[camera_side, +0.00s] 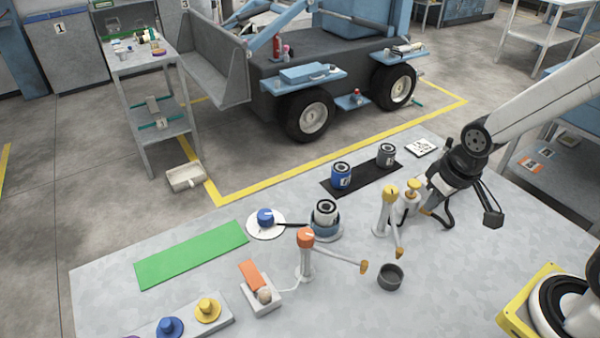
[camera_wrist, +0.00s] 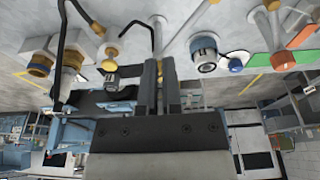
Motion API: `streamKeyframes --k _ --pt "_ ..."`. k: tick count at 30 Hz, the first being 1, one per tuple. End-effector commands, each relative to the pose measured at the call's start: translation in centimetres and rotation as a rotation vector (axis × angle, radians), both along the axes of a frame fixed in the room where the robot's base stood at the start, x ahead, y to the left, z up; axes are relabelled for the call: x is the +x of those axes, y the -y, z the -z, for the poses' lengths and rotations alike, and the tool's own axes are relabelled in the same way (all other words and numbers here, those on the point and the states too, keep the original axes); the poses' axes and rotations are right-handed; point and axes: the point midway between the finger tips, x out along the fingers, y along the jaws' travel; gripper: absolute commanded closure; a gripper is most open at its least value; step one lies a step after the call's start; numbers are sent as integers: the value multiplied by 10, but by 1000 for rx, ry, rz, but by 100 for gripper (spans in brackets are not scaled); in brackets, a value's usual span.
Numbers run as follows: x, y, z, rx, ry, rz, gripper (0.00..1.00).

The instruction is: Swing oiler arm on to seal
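In the side view, the filter canister (camera_side: 326,212) stands upright on a blue-grey round base. An orange-topped oiler post (camera_side: 306,241) stands in front of it; its thin arm points right and ends in an orange tip (camera_side: 363,267), away from the canister. A yellow-topped post (camera_side: 390,197) with a similar arm stands to the right. My gripper (camera_side: 432,205) is just right of the yellow posts. In the wrist view, its two dark fingers (camera_wrist: 159,88) lie close together with a narrow gap, and a grey rod (camera_wrist: 158,38) lines up with the gap. Contact is unclear.
A blue knob (camera_side: 265,216) sits on a white disc left of the canister. Two more canisters stand on a black mat (camera_side: 362,180) behind. A green mat (camera_side: 191,253) and an orange-topped block (camera_side: 253,277) lie left.

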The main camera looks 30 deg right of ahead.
Motion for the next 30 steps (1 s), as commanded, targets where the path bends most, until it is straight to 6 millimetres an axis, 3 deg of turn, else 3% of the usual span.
streamKeyframes --k 1,6,7,14,22,30 --pt "0 0 0 0 0 -1 75" --pt "8 -6 -1 1 -8 -18 21" --pt "11 -9 -2 2 -11 -24 14" --pt "45 -43 -7 2 -57 -106 14" --pt "89 -116 -10 -11 -139 -241 14" --pt "110 -189 -10 -34 -205 -355 14"
